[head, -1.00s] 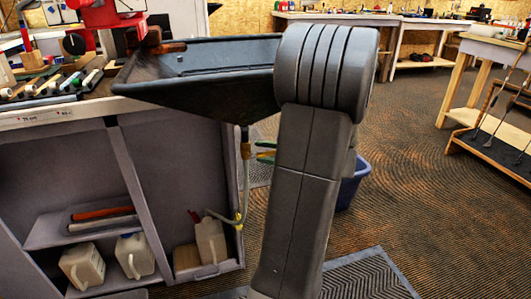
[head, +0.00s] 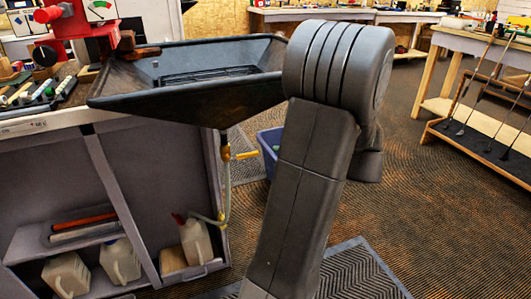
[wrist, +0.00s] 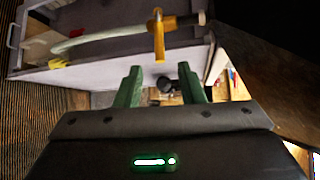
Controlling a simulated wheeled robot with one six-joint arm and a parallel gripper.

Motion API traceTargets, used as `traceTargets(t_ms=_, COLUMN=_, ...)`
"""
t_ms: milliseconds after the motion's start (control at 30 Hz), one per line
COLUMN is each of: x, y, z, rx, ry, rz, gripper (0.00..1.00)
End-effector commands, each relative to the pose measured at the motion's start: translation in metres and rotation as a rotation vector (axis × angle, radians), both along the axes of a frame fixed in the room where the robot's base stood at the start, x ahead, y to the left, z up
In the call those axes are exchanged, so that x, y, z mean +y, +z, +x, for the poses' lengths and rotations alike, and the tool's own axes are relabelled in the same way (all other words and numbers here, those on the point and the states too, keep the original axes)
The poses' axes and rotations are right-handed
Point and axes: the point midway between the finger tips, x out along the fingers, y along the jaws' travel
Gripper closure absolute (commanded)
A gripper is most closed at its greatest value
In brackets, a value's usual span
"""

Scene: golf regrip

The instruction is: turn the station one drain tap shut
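The drain tap (head: 226,154) is a brass-yellow fitting on the pipe under the black tank (head: 190,105). Its yellow-orange handle (head: 245,155) sticks out sideways to the right, across the upright pipe. In the wrist view the handle (wrist: 159,46) lies across the pipe and points toward my fingers. My gripper (wrist: 160,78) has two green fingers, apart with nothing between them. The handle's end is just beyond the fingertips and appears not to touch them. In the head view my gripper is hidden behind my arm.
A pale hose (head: 205,218) bends left from the pipe's lower end toward a white jug (head: 195,243) in the cabinet. A blue bin (head: 268,150) stands on the floor behind my arm. A club rack (head: 490,140) is at the right. Open floor lies between.

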Motion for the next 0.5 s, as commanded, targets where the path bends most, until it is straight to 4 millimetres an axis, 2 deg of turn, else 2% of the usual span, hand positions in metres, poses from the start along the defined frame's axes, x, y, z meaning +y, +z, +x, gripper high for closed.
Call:
traceTargets(t_ms=100, x=-0.013, y=0.003, z=-0.006, rx=-0.001, ry=-0.003, rz=0.000, gripper=0.65)
traceTargets(t_ms=200, x=-0.018, y=0.003, z=-0.009, rx=-0.001, ry=-0.001, rz=-0.001, gripper=0.65)
traceTargets(t_ms=500, x=-0.019, y=0.003, z=-0.010, rx=-0.001, ry=0.000, rz=0.000, gripper=0.65)
